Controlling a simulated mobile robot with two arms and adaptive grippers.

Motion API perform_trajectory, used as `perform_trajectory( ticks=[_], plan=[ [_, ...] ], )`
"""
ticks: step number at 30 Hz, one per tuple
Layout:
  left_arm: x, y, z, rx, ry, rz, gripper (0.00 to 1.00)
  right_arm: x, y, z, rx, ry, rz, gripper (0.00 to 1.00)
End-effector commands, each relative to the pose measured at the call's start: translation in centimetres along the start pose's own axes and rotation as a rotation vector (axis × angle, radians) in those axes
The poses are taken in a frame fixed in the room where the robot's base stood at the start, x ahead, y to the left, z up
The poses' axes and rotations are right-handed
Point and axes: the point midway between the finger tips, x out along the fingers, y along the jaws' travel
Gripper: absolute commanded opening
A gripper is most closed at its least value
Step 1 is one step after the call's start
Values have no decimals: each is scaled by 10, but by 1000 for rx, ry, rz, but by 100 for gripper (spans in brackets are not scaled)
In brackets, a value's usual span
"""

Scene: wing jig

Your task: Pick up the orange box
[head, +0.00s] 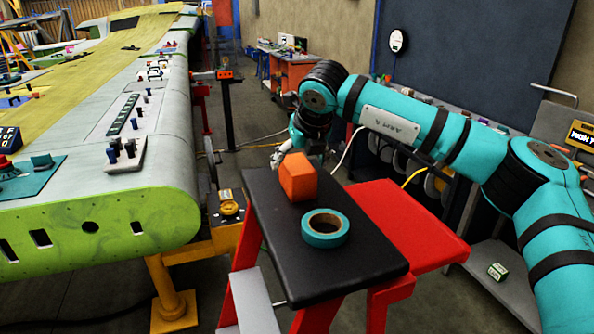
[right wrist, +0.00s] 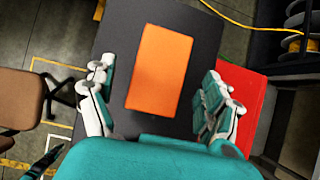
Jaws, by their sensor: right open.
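The orange box (head: 298,177) stands on the black top (head: 370,255) of a red stand, towards its far end. In the right wrist view the orange box (right wrist: 158,68) lies between and beyond the two fingers of my right gripper (right wrist: 157,95). The fingers are spread, with gaps to the box on both sides. In the head view my right gripper (head: 292,152) is just behind the box, partly hidden by it. My left gripper is not in view.
A teal tape roll (head: 325,228) lies on the black top, nearer than the box. A red side shelf (head: 405,220) adjoins the stand on the right. The long wing jig (head: 100,205) runs along the left. A small green-and-white box (head: 497,271) lies at lower right.

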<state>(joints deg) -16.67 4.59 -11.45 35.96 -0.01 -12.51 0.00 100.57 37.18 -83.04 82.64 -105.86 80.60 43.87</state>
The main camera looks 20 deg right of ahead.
Motion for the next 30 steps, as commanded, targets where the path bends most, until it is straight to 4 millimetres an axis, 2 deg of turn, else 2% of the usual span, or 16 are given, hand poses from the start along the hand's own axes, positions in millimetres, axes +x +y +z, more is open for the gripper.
perform_trajectory(
  ticks=[1, 6, 14, 27, 30],
  plan=[
    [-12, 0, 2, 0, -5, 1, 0, 4, 0, 2, -1, 4, -2, 85],
    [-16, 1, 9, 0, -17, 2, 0, 24, 0, 1, 1, 2, 0, 85],
    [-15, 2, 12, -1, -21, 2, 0, 28, 0, 0, 0, 0, 1, 83],
    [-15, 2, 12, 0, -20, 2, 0, 27, 0, 0, 0, 0, 1, 26],
    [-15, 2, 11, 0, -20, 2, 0, 26, 0, 1, 1, -2, 1, 17]
  ],
)
